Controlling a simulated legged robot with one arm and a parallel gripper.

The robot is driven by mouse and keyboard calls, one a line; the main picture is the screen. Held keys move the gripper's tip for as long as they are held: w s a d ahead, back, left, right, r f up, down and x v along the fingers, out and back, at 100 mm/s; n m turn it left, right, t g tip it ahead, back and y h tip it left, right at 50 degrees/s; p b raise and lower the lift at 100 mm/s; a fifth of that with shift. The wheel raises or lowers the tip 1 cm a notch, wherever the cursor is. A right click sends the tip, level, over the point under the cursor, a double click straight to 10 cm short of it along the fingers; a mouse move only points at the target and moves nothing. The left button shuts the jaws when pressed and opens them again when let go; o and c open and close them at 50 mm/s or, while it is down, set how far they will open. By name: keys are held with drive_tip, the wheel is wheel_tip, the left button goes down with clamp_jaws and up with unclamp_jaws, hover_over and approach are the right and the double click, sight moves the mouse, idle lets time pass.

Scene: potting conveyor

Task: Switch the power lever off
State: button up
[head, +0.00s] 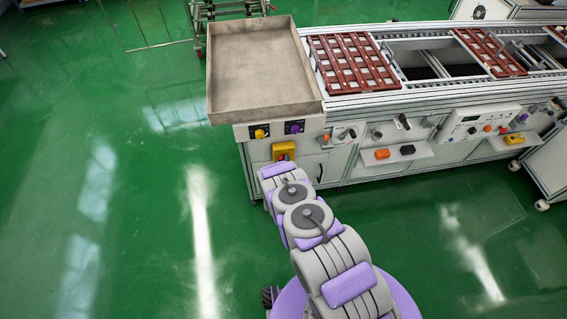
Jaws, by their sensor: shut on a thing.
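A yellow switch box (284,150) sits low on the white front panel of the conveyor, near its left end. It appears to carry the power lever, but the lever itself is hidden by my arm and its position cannot be told. My gripper (274,170) is at the end of my outstretched arm, right at the lower side of this box. Its fingers are hardly visible from here. It is shut on what appears to be the power lever.
A yellow knob (260,133) and a purple knob (295,127) sit on black plates just above the box. A grey tray (258,75) overhangs them. Orange and black parts (382,154) are on a ledge to the right. The green floor at left is clear.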

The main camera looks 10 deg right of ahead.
drive_tip(key=shift+w+a+r, duration=0.1)
drive_tip(key=shift+w+r, duration=0.05)
drive_tip(key=shift+w, duration=0.05)
drive_tip(key=o, duration=0.7)
drive_tip(key=shift+o, duration=0.3)
drive_tip(key=shift+f, duration=0.2)
drive_tip(key=p+v, duration=0.4)
drive_tip(key=v, duration=1.3)
drive_tip(key=shift+s, duration=0.2)
drive_tip(key=shift+w+a+r, duration=0.1)
drive_tip(key=shift+w, duration=0.05)
